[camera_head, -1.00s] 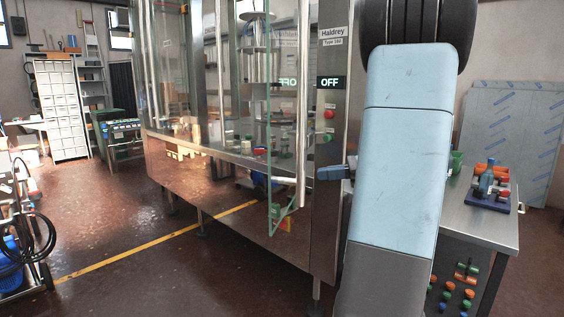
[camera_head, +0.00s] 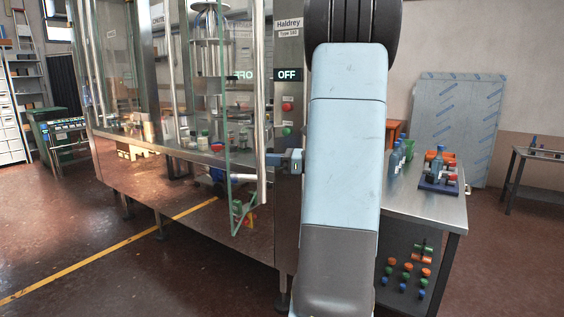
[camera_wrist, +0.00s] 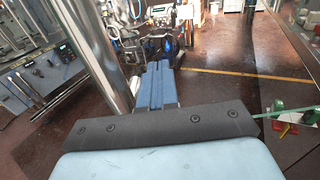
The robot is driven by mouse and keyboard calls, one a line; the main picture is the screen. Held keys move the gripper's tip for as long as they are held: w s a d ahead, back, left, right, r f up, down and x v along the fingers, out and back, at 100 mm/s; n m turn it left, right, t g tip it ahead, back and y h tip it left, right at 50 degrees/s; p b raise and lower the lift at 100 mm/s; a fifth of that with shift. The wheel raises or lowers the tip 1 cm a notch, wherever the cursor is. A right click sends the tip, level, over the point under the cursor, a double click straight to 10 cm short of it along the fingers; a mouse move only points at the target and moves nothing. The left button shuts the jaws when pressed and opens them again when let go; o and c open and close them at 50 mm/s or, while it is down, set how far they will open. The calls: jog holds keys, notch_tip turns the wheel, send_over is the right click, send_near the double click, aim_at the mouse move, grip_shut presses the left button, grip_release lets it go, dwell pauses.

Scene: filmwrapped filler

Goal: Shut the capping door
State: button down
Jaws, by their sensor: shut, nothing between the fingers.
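The capping door (camera_head: 241,175) is a clear glass panel with greenish edges on the front of the Haldrey machine. In the head view it stands open, its free edge swung out toward me. An upright metal bar (camera_head: 262,110) runs along its right side. My gripper (camera_head: 270,159) has blue fingers and is just right of this bar's lower part; I cannot tell if they touch. In the wrist view my gripper (camera_wrist: 158,68) is shut and empty. A thick metal bar (camera_wrist: 98,55) rises to its left, and a green glass edge (camera_wrist: 285,108) shows at right.
The machine's steel post (camera_head: 287,190), with an OFF display and red and green buttons, stands beside my arm. A steel table (camera_head: 430,206) with bottles and a caps rack (camera_head: 440,183) is close on the right. Open floor (camera_head: 60,235) lies to the left.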

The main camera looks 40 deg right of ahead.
aim_at(243, 159)
jog(key=shift+x, duration=1.9)
